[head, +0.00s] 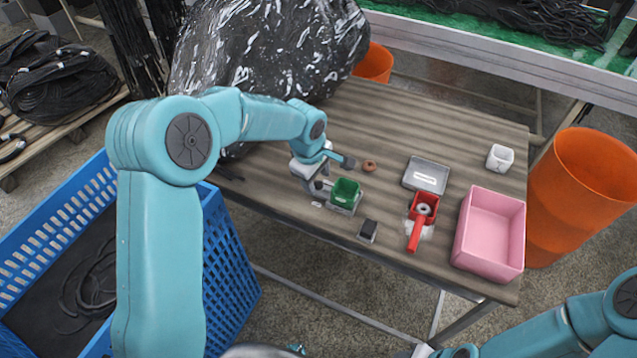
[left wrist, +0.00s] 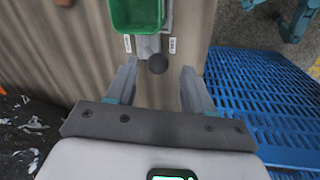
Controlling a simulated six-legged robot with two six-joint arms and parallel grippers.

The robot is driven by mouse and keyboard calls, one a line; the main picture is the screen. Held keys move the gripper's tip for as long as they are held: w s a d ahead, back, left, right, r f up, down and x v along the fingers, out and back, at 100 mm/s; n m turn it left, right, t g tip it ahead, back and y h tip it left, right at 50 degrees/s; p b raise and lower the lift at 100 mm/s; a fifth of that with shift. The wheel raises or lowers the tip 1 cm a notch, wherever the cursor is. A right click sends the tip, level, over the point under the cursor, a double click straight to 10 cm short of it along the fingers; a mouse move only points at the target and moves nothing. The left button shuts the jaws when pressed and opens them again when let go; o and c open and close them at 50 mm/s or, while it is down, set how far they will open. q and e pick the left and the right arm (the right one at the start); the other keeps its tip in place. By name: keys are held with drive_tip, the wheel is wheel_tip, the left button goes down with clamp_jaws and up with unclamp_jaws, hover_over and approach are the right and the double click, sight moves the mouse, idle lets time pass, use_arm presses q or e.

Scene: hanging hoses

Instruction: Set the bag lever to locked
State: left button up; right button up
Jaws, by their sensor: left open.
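The bag lever shows in the left wrist view as a dark round knob (left wrist: 157,64) on a grey mount below a green bin (left wrist: 137,14). A small white label stands on each side of the mount; I cannot read them. In the head view the green bin (head: 345,191) sits near the front edge of the table, and the lever is hard to make out. My left gripper (left wrist: 159,82) is open, its fingers on either side of the knob, with gaps visible. It also shows in the head view (head: 334,176). My right gripper's jaws are not shown.
The wooden table (head: 460,145) also holds a red holder with a handle (head: 415,232), a grey tray (head: 427,173), a pink bin (head: 490,230) and a white cup (head: 500,157). A large black wrapped bundle (head: 260,45) stands behind; a blue crate (head: 228,265) is left.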

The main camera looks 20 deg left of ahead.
sight(318, 182)
use_arm(q)
drive_tip(key=shift+w+d+f, duration=0.1)
drive_tip(key=shift+w+f, duration=0.15)
drive_tip(key=shift+f, duration=0.75)
drive_tip(key=shift+w+f, duration=0.2)
drive_tip(key=shift+f, duration=0.8)
